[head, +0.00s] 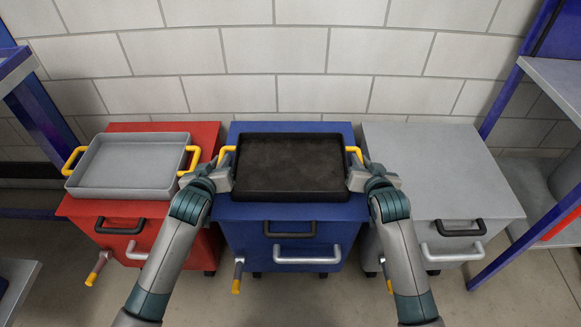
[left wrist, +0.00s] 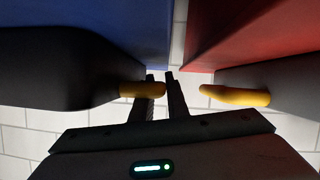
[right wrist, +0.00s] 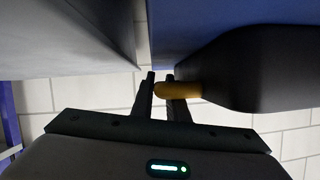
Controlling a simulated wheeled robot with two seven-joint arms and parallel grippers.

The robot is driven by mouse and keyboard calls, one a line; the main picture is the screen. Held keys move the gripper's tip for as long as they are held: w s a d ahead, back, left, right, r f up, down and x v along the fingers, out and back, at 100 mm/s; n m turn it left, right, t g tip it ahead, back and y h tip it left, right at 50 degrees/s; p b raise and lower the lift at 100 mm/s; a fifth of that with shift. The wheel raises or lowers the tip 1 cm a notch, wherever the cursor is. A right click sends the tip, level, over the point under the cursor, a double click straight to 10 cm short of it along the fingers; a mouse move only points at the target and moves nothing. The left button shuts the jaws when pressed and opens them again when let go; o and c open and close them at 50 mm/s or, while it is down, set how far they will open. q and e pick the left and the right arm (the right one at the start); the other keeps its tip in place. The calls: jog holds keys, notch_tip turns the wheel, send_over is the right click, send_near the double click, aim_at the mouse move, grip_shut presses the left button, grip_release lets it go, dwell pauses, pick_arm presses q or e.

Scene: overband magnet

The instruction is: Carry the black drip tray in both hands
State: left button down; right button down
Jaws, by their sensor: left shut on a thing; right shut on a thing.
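The black drip tray (head: 291,165) is level over the top of the blue cabinet (head: 291,211), with a yellow handle on each short side. I cannot tell whether it touches the cabinet. My left gripper (head: 223,172) is shut on its left handle; the left wrist view shows this yellow handle (left wrist: 141,89) at the fingers. My right gripper (head: 357,172) is shut on its right handle, and the right wrist view shows that handle (right wrist: 180,89) at the fingers. The gripped parts of the handles are partly hidden by the fingers.
A grey tray (head: 130,165) with yellow handles sits on the red cabinet (head: 206,133) at left. Its right handle (head: 192,159) is close to my left gripper. The grey cabinet (head: 435,165) at right has a clear top. A block wall (head: 300,50) stands behind, with blue-framed racks at both sides.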

pick_arm(q)
jog(key=shift+r, duration=0.15)
pick_arm(e)
jog(key=shift+r, duration=0.15)
dwell(0.4)
